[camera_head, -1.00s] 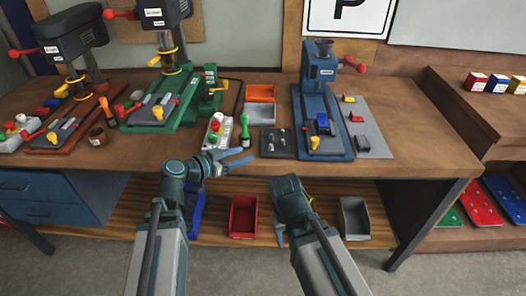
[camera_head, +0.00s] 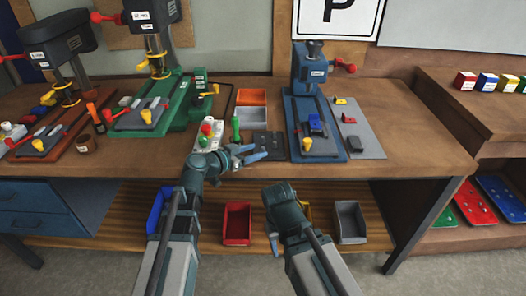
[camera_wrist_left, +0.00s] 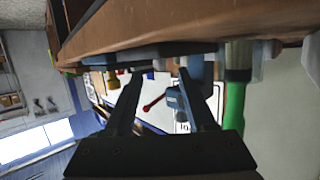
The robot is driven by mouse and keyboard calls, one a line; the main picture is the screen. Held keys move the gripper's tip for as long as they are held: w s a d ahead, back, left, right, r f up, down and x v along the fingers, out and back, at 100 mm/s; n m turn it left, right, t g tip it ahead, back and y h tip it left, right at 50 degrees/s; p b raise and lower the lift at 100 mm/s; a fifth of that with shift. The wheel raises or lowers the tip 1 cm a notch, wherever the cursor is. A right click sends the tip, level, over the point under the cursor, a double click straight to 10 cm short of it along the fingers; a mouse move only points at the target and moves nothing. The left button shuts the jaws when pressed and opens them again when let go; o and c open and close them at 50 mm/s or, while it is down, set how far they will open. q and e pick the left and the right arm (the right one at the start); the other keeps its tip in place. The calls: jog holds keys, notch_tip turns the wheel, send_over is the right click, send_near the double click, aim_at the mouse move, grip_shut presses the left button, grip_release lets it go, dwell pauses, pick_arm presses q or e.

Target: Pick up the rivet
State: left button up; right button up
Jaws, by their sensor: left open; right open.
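I cannot make out a rivet for certain. A dark tray (camera_head: 259,151) on the bench holds small, dark pieces too small to identify, partly behind my left gripper. My left gripper (camera_head: 254,152) is open and empty over the bench's front part, at the tray's front-left edge. In the left wrist view its two fingers (camera_wrist_left: 160,82) are spread with nothing between them. My right gripper (camera_head: 274,243) is low in front of the bench, mostly hidden by its own arm; a fingertip shows.
A green-handled tool (camera_head: 236,130) stands close to the left gripper and shows large in the wrist view (camera_wrist_left: 236,95). A blue press (camera_head: 309,75) stands right of the tray, a green press (camera_head: 160,100) left. Orange (camera_head: 251,97) and grey (camera_head: 250,119) bins lie behind.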

aim_at(263, 148)
pick_arm(q)
jog(key=b+x, duration=0.1)
jog(key=x, duration=0.4)
jog(key=shift+a, duration=0.15)
jog(key=shift+c, duration=0.3)
grip_shut()
